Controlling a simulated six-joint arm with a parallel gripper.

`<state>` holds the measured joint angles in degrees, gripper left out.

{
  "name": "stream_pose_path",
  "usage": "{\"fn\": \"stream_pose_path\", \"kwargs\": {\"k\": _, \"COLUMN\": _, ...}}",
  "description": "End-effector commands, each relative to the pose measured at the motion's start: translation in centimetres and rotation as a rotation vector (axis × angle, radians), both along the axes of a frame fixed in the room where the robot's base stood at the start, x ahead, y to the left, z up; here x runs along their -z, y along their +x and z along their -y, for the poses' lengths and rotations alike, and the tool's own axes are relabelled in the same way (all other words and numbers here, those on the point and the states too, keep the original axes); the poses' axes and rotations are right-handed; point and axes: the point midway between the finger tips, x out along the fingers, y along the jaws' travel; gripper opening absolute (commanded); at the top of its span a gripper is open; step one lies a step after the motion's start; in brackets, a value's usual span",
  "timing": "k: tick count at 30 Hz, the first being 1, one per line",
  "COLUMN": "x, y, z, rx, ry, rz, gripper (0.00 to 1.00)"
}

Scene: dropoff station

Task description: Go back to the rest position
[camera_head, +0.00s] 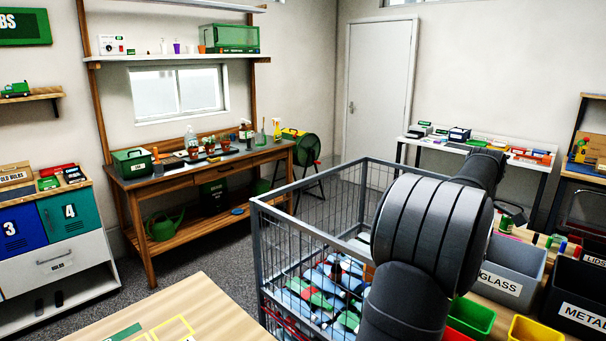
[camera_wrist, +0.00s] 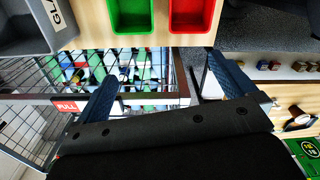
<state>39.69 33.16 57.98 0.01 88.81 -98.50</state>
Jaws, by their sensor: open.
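My gripper (camera_wrist: 160,70) shows in the wrist view with its two dark blue fingers spread apart. Nothing is held between them. Beyond the fingers are a green bin (camera_wrist: 131,16) and a red bin (camera_wrist: 190,14) on a wooden top. In the head view my dark grey arm fills the right foreground and bends away over the bins. The fingers cannot be made out clearly there.
A wire cage (camera_head: 281,235) holding mixed bottles stands beside my arm. A grey GLASS bin (camera_head: 515,272), METAL bin (camera_head: 578,300), green bin (camera_head: 470,317) and yellow bin (camera_head: 535,331) stand at right. A wooden bench (camera_head: 200,176) with pots stands behind.

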Motion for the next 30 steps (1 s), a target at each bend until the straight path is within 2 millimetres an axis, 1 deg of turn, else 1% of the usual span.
{"fn": "stream_pose_path", "kwargs": {"k": 1, "x": 0.0, "y": 0.7, "z": -1.0, "rx": -0.02, "ry": 0.0, "rz": 0.0, "gripper": 1.0}}
{"fn": "stream_pose_path", "kwargs": {"k": 6, "x": 0.0, "y": 2.5, "z": -3.9, "rx": -0.078, "ry": 0.0, "rz": -0.001, "gripper": 1.0}}
{"fn": "stream_pose_path", "kwargs": {"k": 18, "x": 0.0, "y": 5.9, "z": -10.9, "rx": -0.214, "ry": 0.0, "rz": 0.0, "gripper": 1.0}}
{"fn": "stream_pose_path", "kwargs": {"k": 24, "x": 0.0, "y": 6.9, "z": -13.3, "rx": -0.259, "ry": 0.0, "rz": 0.0, "gripper": 1.0}}
{"fn": "stream_pose_path", "kwargs": {"k": 30, "x": 0.0, "y": 7.2, "z": -14.2, "rx": -0.276, "ry": 0.0, "rz": 0.0, "gripper": 1.0}}
